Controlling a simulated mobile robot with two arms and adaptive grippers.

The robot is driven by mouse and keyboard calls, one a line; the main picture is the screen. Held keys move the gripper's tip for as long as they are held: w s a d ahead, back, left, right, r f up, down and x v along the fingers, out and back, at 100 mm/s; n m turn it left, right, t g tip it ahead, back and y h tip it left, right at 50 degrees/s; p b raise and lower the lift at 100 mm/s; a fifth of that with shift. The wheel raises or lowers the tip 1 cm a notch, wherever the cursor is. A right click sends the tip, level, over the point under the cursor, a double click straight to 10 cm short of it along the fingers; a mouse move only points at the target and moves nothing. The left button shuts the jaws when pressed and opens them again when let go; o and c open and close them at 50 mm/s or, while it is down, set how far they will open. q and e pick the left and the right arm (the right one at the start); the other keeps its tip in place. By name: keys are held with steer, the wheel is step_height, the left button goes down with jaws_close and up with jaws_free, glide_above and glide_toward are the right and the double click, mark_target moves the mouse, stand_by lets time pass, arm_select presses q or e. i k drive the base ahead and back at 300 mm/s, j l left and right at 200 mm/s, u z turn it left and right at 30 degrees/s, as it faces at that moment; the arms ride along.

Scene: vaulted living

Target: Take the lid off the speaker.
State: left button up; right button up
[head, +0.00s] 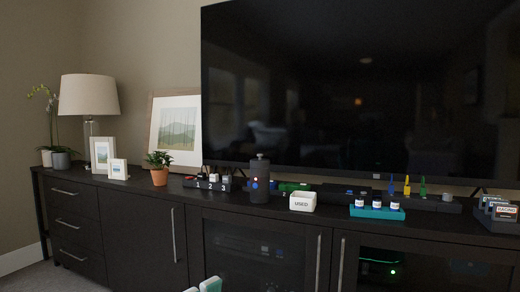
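The speaker (260,186) appears to be the dark upright cylinder on the long black cabinet, with a small blue light and a red-orange spot on its front. Its lid (260,163) sits on top, with a small knob in the middle. What looks like the fingertips of my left gripper (201,287), pale with some green, just enter at the bottom edge, well below and in front of the speaker. Most of that gripper is out of frame, so its opening is unclear. My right gripper is not in view.
Left of the speaker are a numbered black holder (209,184) and a potted plant (159,168). Right of it are a white "USED" box (303,201) and a teal tray (377,213) with small bottles. The television (360,90) rises close behind. Green items lie beside the speaker.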

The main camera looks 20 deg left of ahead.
mark_target(259, 164)
steer(key=i+j, duration=0.4)
steer(key=i, duration=0.15)
steer(key=i+j, duration=0.4)
steer(key=i, duration=0.15)
steer(key=i+j, duration=0.45)
steer(key=i, duration=0.15)
steer(key=k+u, duration=0.05)
